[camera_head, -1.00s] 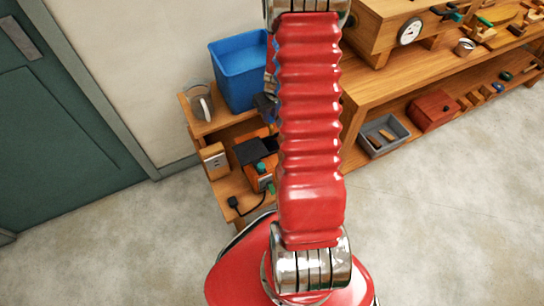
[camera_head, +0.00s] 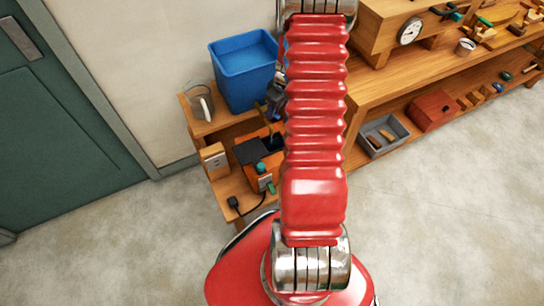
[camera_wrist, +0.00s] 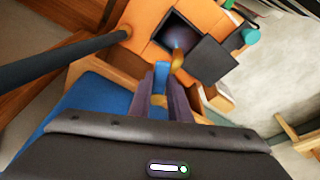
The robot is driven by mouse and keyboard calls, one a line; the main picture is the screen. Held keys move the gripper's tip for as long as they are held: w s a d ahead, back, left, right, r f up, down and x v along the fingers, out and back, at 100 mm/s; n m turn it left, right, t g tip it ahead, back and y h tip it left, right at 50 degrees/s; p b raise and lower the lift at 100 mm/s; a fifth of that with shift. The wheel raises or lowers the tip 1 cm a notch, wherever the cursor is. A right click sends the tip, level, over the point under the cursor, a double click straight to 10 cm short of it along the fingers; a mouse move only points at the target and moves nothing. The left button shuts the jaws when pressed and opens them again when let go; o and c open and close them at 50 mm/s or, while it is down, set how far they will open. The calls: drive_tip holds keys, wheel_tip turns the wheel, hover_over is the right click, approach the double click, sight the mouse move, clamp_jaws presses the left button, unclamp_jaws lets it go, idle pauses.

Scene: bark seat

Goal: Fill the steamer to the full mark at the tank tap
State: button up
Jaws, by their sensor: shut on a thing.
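The blue tank (camera_head: 240,80) stands on the upper shelf in the head view; its side also shows in the wrist view (camera_wrist: 85,105). The orange steamer (camera_head: 265,172) sits on the shelf below, also seen in the wrist view (camera_wrist: 153,52). Its dark lid (camera_wrist: 208,60) is swung aside, and the square filling opening shows a bluish sheen. A brass tap (camera_wrist: 178,62) is at the opening in the wrist picture. My gripper (camera_wrist: 162,92) is shut on the tap's blue lever (camera_wrist: 161,75). In the head view the arm partly hides it. The water level against the full mark cannot be read.
A clear jug (camera_head: 199,101) stands left of the tank. A socket box (camera_head: 214,161) and a black plug (camera_head: 233,203) are beside the steamer. A black hose (camera_wrist: 70,58) crosses the wrist view. A long wooden bench (camera_head: 365,95) is at right; the floor in front is clear.

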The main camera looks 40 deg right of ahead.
drive_tip(key=shift+w+d+n+g+y, duration=0.2)
drive_tip(key=shift+d+n, duration=0.3)
drive_tip(key=shift+n, duration=0.75)
drive_tip(key=shift+w+d+n+g+y, duration=0.2)
drive_tip(key=shift+d+n, duration=0.3)
drive_tip(key=shift+n, duration=0.7)
drive_tip(key=shift+d+n+g+y, duration=0.1)
drive_tip(key=shift+d+n+y, duration=0.3)
drive_tip(key=shift+n, duration=0.85)
idle(4.3)
